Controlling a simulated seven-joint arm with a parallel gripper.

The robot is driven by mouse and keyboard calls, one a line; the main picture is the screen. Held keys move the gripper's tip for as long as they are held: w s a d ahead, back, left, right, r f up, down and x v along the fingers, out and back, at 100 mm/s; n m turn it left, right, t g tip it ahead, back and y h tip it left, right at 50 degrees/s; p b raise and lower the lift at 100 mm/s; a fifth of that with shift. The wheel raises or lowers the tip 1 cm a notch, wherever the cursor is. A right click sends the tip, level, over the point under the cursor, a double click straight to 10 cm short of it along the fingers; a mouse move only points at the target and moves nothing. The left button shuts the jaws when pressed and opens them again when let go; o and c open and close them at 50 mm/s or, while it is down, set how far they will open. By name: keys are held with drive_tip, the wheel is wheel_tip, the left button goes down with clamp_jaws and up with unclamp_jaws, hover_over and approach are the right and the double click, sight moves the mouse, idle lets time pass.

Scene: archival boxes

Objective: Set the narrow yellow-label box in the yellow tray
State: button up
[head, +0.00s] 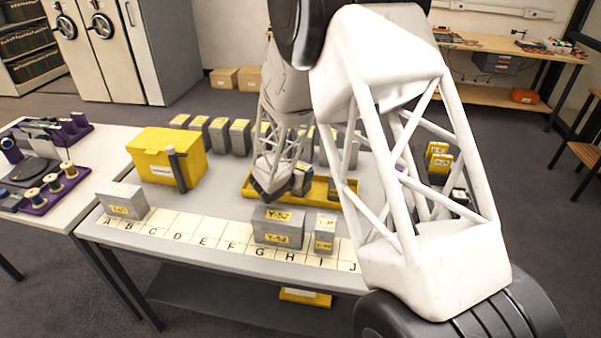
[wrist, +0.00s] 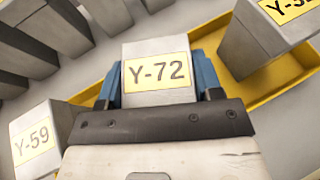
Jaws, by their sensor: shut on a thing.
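In the wrist view my gripper (wrist: 160,88) is shut on a grey box with a yellow label, Y-72 (wrist: 157,72), with a blue finger on each side. The yellow tray (wrist: 275,98) shows behind and beside this box. In the head view my gripper (head: 268,192) is over the left part of the yellow tray (head: 319,192). My arm hides part of the tray there. I cannot tell whether the held box touches the tray floor.
Near the held box stand a box marked Y-59 (wrist: 40,140) and another labelled box (wrist: 265,40). A lettered strip (head: 190,226) along the table front carries several grey boxes. A yellow bin (head: 155,160) stands left, and more grey boxes (head: 218,135) line the back.

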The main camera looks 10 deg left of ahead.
idle(0.3)
drive_tip(key=o, duration=1.1)
drive_tip(key=shift+f, duration=0.1)
drive_tip(key=shift+c, duration=0.2)
drive_tip(key=shift+s+a+r, duration=0.2)
drive_tip(key=shift+s+r, duration=0.15)
drive_tip(key=shift+s, duration=0.05)
drive_tip(key=v, duration=1.1)
